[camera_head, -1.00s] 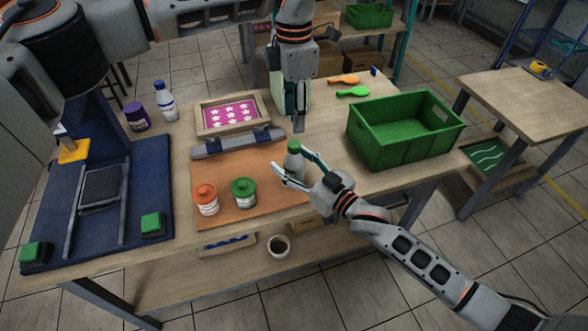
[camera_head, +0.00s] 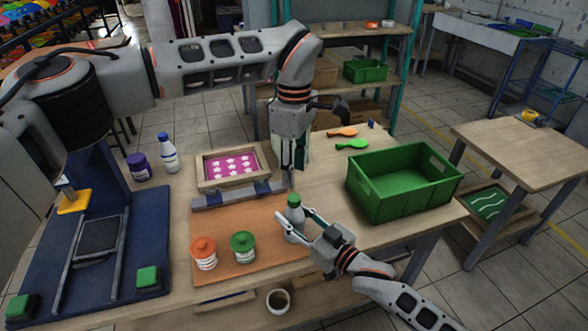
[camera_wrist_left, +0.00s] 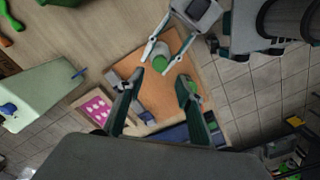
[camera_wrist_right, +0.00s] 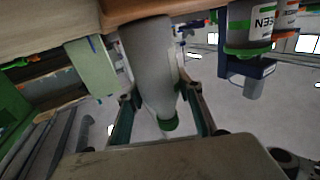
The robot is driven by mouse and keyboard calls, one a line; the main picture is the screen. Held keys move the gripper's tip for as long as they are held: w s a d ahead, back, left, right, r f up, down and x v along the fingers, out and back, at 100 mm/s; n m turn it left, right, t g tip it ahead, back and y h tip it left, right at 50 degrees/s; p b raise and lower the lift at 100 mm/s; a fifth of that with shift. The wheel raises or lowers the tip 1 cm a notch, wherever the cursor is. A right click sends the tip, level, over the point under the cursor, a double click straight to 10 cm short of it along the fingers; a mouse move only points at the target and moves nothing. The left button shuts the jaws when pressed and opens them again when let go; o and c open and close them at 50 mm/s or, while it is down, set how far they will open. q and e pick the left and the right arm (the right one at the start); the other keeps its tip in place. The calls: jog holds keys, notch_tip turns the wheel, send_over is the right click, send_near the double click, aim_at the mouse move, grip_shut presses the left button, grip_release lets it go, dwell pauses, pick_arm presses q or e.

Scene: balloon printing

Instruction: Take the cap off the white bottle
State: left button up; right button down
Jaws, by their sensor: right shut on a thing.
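The white bottle (camera_head: 294,223) with a green cap (camera_head: 294,199) stands upright at the front edge of the table. My right gripper (camera_head: 296,226) is shut around its body from the front right.
An orange-lidded jar (camera_head: 203,253) and a green-lidded jar (camera_head: 243,247) stand left of the bottle. A green crate (camera_head: 405,195) is at the right. A framed star screen (camera_head: 205,181) lies behind. A blue-capped bottle (camera_head: 168,157) and purple jar (camera_head: 138,168) stand at the back left.

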aim_at(294, 197)
pick_arm(q)
jog(key=m, duration=1.4)
jog(key=shift+f, duration=4.05)
grip_shut()
